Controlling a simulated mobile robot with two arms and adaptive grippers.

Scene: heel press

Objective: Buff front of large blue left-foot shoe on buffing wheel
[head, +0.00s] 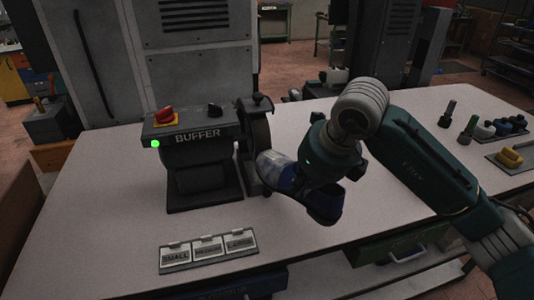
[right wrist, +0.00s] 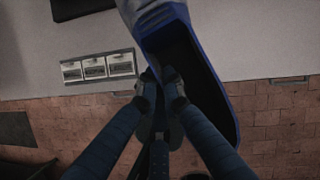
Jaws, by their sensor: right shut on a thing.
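The blue shoe (head: 326,203) is in my right gripper (head: 308,178), held above the table in front of the buffer. It is tilted, with one end raised to the left and the other low to the right. The raised end is close to the buffing wheel (head: 258,135) on the buffer's right side; I cannot tell if they touch. In the right wrist view the shoe (right wrist: 222,85) shows its dark opening, and my fingers are shut on its near edge. The buffer (head: 195,160) shows a lit green light and a red knob. My left gripper is out of view.
A plate with SMALL, MEDIUM and LARGE labels (head: 208,250) lies at the table's front edge. Several dark pegs and small coloured pieces, one yellow (head: 508,157), stand at the far right. A grey machine (head: 195,45) rises behind the buffer. The table's left side is clear.

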